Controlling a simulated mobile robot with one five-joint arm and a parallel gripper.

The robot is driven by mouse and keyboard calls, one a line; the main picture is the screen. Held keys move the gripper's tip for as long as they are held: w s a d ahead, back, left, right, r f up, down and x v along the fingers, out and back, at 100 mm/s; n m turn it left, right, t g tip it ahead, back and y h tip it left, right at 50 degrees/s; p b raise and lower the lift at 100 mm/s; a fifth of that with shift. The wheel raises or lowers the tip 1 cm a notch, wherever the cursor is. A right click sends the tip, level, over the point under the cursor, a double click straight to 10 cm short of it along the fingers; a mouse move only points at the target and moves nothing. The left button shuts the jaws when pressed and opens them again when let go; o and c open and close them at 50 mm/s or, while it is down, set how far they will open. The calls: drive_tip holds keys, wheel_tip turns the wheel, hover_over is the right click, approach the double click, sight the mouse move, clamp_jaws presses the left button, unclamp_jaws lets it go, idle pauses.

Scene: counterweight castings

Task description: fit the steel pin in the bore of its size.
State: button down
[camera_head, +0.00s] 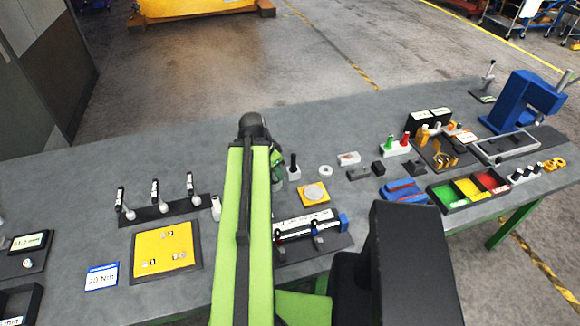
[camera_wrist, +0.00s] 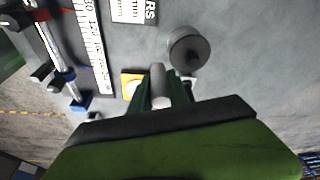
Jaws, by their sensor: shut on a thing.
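In the wrist view my gripper (camera_wrist: 163,92) is shut on the steel pin (camera_wrist: 158,84), a pale grey cylinder between green fingers. In the head view part of my gripper (camera_head: 277,163) shows beside my arm; the pin cannot be made out there. A yellow board (camera_head: 148,240) in a dark frame lies left of my arm, with small pale marked spots on it. These are too small to tell whether they are bores. A small yellow plate (camera_head: 323,203) with a pale disc lies right of my arm; it also shows in the wrist view (camera_wrist: 125,76).
A rail fixture (camera_head: 330,236) with blue clamps stands close by on the right. A dark rack (camera_head: 155,213) with several upright handled tools stands left. A green, yellow and red tray (camera_head: 444,195) and a blue vise (camera_head: 520,100) stand farther right. The back-left bench top is clear.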

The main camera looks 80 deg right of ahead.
drive_tip(key=s+d, duration=0.4)
drive_tip(key=shift+n, duration=0.4)
drive_tip(key=w+d+f+b, duration=0.1)
drive_tip(key=d+f+b, duration=0.1)
drive_tip(key=d, duration=0.1)
drive_tip(key=w+d+f+b, duration=0.2)
drive_tip(key=d, duration=0.1)
drive_tip(key=w+d+f+b, duration=0.2)
drive_tip(key=d, duration=0.1)
drive_tip(key=shift+w+d+f, duration=0.1)
drive_tip(key=shift+w+f, duration=0.05)
drive_tip(key=shift+w, duration=0.05)
drive_tip(key=shift+w+d, duration=0.2)
drive_tip(key=shift+d, duration=0.1)
wheel_tip(320, 180, down, 4)
drive_tip(key=b, duration=0.4)
drive_tip(key=shift+f+b, duration=0.25)
drive_tip(key=shift+b, duration=0.1)
drive_tip(key=shift+a+r, duration=0.1)
drive_tip(key=shift+r, duration=0.15)
drive_tip(key=shift+f, duration=0.25)
drive_tip(key=c, duration=1.5)
unclamp_jaws()
drive_tip(key=shift+r, duration=0.1)
